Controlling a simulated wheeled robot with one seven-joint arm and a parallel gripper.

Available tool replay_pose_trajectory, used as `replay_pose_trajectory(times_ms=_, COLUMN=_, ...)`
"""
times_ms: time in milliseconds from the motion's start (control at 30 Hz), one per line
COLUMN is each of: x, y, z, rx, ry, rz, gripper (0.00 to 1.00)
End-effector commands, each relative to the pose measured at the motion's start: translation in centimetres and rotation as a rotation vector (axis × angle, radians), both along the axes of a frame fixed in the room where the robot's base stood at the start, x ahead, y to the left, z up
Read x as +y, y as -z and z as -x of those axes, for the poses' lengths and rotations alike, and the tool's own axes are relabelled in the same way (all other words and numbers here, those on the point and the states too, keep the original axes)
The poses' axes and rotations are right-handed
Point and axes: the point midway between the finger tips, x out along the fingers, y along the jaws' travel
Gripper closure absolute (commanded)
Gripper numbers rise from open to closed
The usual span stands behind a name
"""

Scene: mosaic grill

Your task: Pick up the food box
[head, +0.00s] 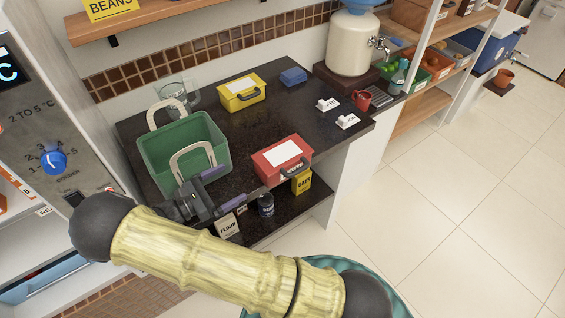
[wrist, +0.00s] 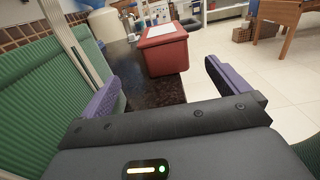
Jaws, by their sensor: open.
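A red box (head: 276,163) with a white label on its lid and a dark front handle sits on the dark counter near its front edge. A yellow box (head: 241,97) with a white label and handle sits farther back. The pictures do not make clear which is the food box. My gripper (head: 221,188) is open and empty, left of the red box and apart from it. In the wrist view, the red box (wrist: 164,50) lies ahead, beyond and between the purple fingers of my gripper (wrist: 165,75). Its handle is hidden there.
A green basket (head: 183,152) with pale handles stands close to my gripper on the left. A glass pitcher (head: 178,94), blue box (head: 293,76), red mug (head: 361,99) and cream dispenser (head: 350,45) stand behind. The counter (head: 250,130) is clear between the two boxes.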

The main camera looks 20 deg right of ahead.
Motion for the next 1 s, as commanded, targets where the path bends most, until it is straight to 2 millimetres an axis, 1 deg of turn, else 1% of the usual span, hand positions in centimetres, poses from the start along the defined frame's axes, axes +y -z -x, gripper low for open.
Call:
replay_pose_trajectory(times_ms=33, x=-1.0, y=-0.3, z=-0.3, rx=0.002, ry=0.003, rz=0.002, gripper=0.00)
replay_pose_trajectory(times_ms=100, x=-2.2, y=-0.3, z=-0.6, rx=0.001, ry=0.004, rz=0.001, gripper=0.00)
replay_pose_trajectory(times_ms=500, x=-8.8, y=-0.3, z=-2.7, rx=0.000, ry=0.004, rz=0.002, gripper=0.00)
replay_pose_trajectory(times_ms=633, x=-9.6, y=-0.1, z=-3.0, rx=0.001, ry=0.000, rz=-0.001, gripper=0.00)
replay_pose_trajectory(times_ms=933, x=-9.7, y=0.0, z=-3.1, rx=0.000, ry=0.000, rz=-0.001, gripper=0.00)
replay_pose_trajectory(times_ms=1000, x=-10.0, y=-0.1, z=-3.1, rx=0.000, ry=0.001, rz=0.000, gripper=0.00)
